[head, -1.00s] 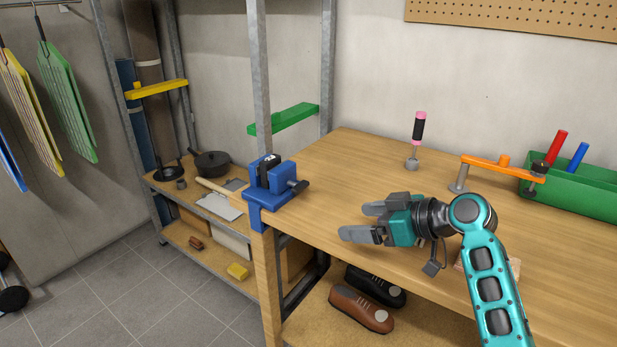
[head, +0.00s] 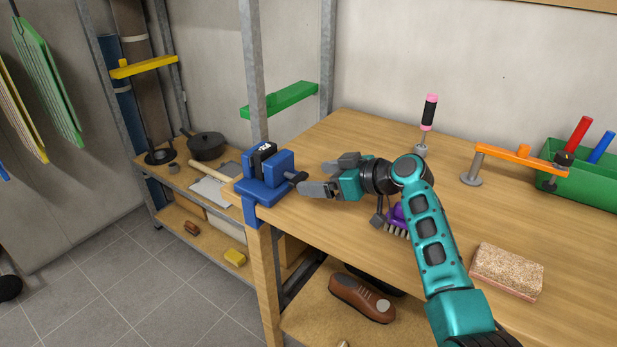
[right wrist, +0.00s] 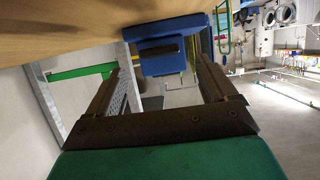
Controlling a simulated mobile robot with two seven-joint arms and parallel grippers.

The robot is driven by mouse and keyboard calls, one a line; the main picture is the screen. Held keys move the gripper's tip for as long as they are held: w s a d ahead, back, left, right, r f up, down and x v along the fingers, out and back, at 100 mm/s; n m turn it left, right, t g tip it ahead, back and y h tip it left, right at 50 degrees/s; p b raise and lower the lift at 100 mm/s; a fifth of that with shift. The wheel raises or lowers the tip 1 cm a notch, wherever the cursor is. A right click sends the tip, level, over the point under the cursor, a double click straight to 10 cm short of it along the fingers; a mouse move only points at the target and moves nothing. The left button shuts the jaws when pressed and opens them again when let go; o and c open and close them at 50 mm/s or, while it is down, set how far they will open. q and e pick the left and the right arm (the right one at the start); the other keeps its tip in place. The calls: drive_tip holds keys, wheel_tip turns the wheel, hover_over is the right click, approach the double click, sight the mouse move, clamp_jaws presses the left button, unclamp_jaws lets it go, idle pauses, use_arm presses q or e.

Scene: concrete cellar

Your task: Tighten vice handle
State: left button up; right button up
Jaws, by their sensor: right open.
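The blue vice (head: 262,192) is mounted at the workbench's left front corner, with a dark object (head: 263,150) between its jaws. Its short dark handle (head: 297,177) sticks out on the right side. My right gripper (head: 313,177) is open and empty, just to the right of the handle, with its fingers pointing left toward it. A small gap seems to remain between fingertips and handle. In the right wrist view the blue vice (right wrist: 160,62) shows ahead between the spread fingers; I cannot make out the handle clearly there. My left gripper is not in view.
On the workbench (head: 350,240), a purple brush (head: 397,216) lies below my right arm and a sponge-like block (head: 507,271) right of it. A pink-black screwdriver (head: 429,112), orange clamp (head: 518,160) and green bin (head: 590,190) stand behind. A metal shelf post (head: 253,80) rises behind the vice.

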sight(301, 178)
drive_tip(key=shift+x, duration=1.2)
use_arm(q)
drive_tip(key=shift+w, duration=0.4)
use_arm(e)
drive_tip(key=shift+w+a+f, duration=0.25)
drive_tip(key=shift+w+a, duration=0.15)
drive_tip(key=shift+a, duration=0.1)
drive_tip(key=c, duration=1.1)
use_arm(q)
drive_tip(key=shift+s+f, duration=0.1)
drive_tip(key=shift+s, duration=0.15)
use_arm(e)
drive_tip(key=shift+o, duration=0.2)
